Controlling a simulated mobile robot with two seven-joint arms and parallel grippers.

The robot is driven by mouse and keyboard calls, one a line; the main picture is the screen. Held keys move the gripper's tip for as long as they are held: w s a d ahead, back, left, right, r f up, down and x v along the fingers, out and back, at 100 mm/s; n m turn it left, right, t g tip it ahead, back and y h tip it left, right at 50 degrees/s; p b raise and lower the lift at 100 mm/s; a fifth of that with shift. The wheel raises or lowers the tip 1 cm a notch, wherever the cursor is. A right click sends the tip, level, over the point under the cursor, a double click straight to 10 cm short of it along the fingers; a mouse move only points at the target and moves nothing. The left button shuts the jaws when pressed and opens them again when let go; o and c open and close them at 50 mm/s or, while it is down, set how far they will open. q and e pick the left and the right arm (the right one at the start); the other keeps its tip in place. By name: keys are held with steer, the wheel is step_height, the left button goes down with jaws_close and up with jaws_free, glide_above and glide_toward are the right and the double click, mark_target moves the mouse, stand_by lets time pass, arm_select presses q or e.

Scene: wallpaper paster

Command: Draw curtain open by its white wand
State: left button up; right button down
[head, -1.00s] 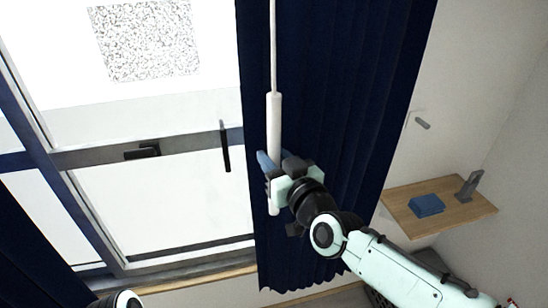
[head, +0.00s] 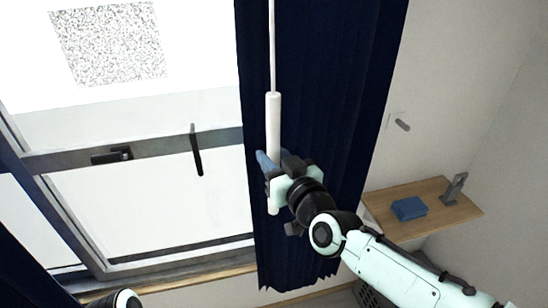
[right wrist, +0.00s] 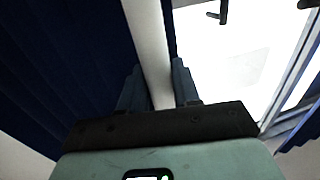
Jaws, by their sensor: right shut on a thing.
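The white wand (head: 273,125) hangs upright in front of the dark blue curtain (head: 340,100), near the curtain's left edge. My right gripper (head: 268,172) is shut on the lower part of the wand, with a short end showing below the fingers. In the right wrist view the wand (right wrist: 150,45) runs between the two blue fingers (right wrist: 158,88), with the curtain (right wrist: 60,60) to the left and the bright window to the right. Of my left arm only a rounded part shows at the bottom left of the head view; its gripper is not in view.
The window (head: 150,200) with grey frame bars and dark handles (head: 196,150) fills the left. Another dark blue curtain (head: 25,270) hangs at the lower left. At right a wooden shelf (head: 440,222) holds a blue item (head: 409,208) and a grey stand (head: 454,189). A wall hook (head: 402,125) is above.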

steer(key=shift+f, duration=0.1)
steer(key=c, duration=0.9)
jaws_free()
steer(key=shift+c, duration=0.2)
steer(key=b+v, duration=0.1)
steer(key=v, duration=1.2)
steer(key=shift+s+b, duration=0.15)
steer(key=shift+b, duration=0.2)
